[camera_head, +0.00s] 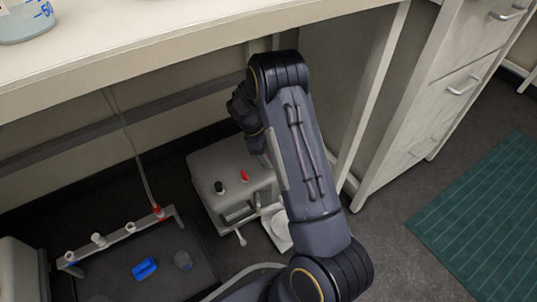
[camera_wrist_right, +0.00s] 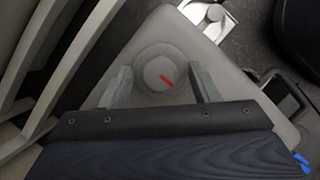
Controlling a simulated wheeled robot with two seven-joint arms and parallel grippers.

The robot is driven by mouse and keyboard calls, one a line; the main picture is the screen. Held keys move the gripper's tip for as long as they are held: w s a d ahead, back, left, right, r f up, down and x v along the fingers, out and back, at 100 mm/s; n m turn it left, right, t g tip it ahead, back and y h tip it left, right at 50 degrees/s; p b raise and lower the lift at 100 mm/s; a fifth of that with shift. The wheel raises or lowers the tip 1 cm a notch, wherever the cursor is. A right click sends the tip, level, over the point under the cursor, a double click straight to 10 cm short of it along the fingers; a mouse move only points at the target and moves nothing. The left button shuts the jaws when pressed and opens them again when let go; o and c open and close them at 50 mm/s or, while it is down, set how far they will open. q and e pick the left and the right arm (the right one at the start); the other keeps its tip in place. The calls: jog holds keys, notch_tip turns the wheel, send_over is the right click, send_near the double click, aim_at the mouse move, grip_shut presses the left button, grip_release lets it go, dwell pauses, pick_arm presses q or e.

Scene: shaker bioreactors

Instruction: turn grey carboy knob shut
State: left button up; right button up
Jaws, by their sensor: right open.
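A grey box-shaped vessel, seemingly the carboy (camera_head: 215,165), stands on the floor under the bench. A black knob (camera_head: 219,187) and a red knob (camera_head: 245,176) sit on its top. My right arm reaches over its right side, with the dark right gripper (camera_head: 245,112) at its far edge; its fingertips are hidden in the head view. Contact cannot be told. My left gripper is out of view.
The bench top (camera_head: 190,35) overhangs the vessel, with a bench leg (camera_head: 375,95) to its right. White drawers (camera_head: 440,90) stand farther right. A rack with a tube (camera_head: 125,235) and a blue item (camera_head: 145,268) are at lower left. Floor by the green mat (camera_head: 485,220) is clear.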

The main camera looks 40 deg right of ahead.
jog(key=shift+c, duration=0.4)
jog(key=c, duration=0.9)
jog(key=shift+d+r+m+g+y+p, duration=0.1)
jog(key=shift+m+g+y+p, duration=0.1)
jog(key=shift+m+p, duration=0.45)
jog(key=shift+r+m+g+y+p, duration=0.1)
jog(key=shift+m+y+p, duration=0.1)
jog(key=shift+m+p, duration=0.45)
jog(key=m+y+p, duration=0.1)
jog(key=m, duration=0.1)
jog(key=shift+m, duration=0.3)
jog(key=m+y+p, duration=0.1)
jog(key=m, duration=0.1)
jog(key=shift+d+m+p, duration=0.15)
jog(key=shift+m+p, duration=0.15)
jog(key=shift+m, duration=0.1)
jog(key=m+y+p, duration=0.1)
jog(key=m, duration=0.2)
jog(key=shift+d+f+m, duration=0.1)
jog(key=shift+m, duration=0.2)
jog(key=m+y, duration=0.1)
jog(key=m, duration=0.2)
jog(key=m+t+y+p, duration=0.1)
jog(key=m, duration=0.2)
jog(key=shift+d+y+p, duration=0.1)
jog(key=shift+y+p, duration=0.2)
jog(key=shift+m, duration=0.3)
